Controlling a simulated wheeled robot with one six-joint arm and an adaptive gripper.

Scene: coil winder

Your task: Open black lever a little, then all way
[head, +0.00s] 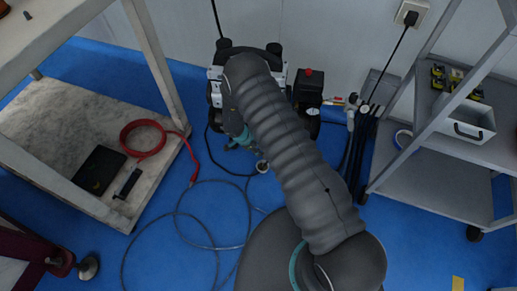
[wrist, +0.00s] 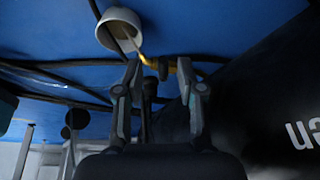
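In the wrist view, my gripper (wrist: 160,90) has its two fingers apart, one on each side of a slim dark piece (wrist: 149,92), which may be the black lever. I cannot tell whether either finger touches it. A yellow brass fitting (wrist: 180,68) with a small black part lies just beyond the fingertips. In the head view, my arm covers the middle of a black and white machine (head: 215,88). My gripper is low at its front, mostly hidden, and the lever cannot be made out there.
A white cup (wrist: 119,29) is beyond the fingers, and a large black lettered body (wrist: 275,110) stands close on their right. Hoses (head: 205,243) lie on the blue floor. A wooden table (head: 155,55) stands left and a grey shelf cart (head: 430,165) right.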

